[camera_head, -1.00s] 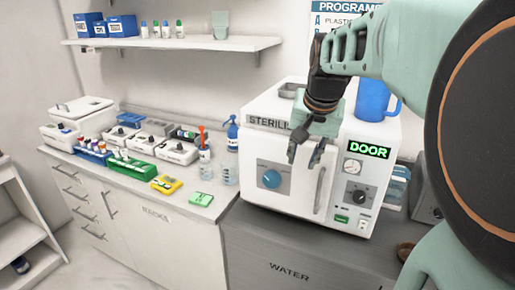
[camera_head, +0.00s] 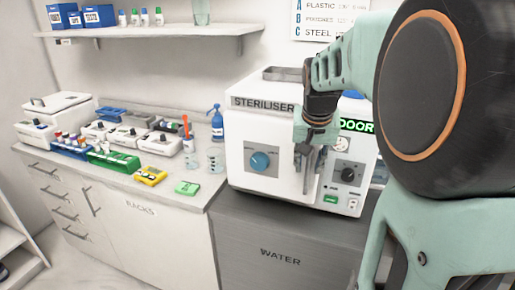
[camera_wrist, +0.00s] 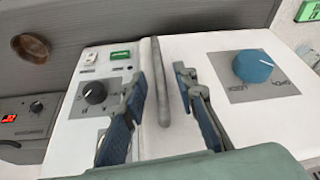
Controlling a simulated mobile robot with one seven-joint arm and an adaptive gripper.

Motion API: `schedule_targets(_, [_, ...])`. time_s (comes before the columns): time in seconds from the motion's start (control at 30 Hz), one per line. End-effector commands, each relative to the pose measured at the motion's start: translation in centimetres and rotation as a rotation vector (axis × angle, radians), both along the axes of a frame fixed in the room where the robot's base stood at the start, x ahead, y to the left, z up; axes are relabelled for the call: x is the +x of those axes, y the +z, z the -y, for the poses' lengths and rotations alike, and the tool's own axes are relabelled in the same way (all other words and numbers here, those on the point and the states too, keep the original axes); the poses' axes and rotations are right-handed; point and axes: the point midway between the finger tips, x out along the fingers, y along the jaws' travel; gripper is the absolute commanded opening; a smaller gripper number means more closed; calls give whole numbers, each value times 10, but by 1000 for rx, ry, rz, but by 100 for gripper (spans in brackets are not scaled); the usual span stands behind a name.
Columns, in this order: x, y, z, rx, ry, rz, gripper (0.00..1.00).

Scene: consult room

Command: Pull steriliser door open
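The steriliser (camera_head: 236,168) is a white box with a blue knob (camera_head: 260,160) on its front and a green DOOR sign at upper right. Its door looks shut. The upright grey door handle (camera_wrist: 161,85) stands between the knob and the black dial (camera_wrist: 95,91). My gripper (camera_head: 309,160) is in front of the door and hides much of the handle in the head view. In the wrist view, my gripper (camera_wrist: 160,73) is open, with the handle between its fingers, nearer the left finger. I cannot tell whether either finger touches it.
The grey WATER cabinet (camera_head: 280,256) stands below the steriliser. A bench (camera_head: 120,178) with racks, bottles and boxes is to the left, under a wall shelf (camera_head: 165,32). A brown round object (camera_wrist: 30,47) shows at upper left in the wrist view.

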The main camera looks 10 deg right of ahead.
Motion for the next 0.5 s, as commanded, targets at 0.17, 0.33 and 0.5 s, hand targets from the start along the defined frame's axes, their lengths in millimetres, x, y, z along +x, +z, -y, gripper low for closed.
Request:
schedule_targets(0.17, [5,-12,2,0,0,0,27])
schedule_targets(0.33, [5,-13,2,0,0,1,27])
schedule_targets(0.5, [5,-12,2,0,0,0,22])
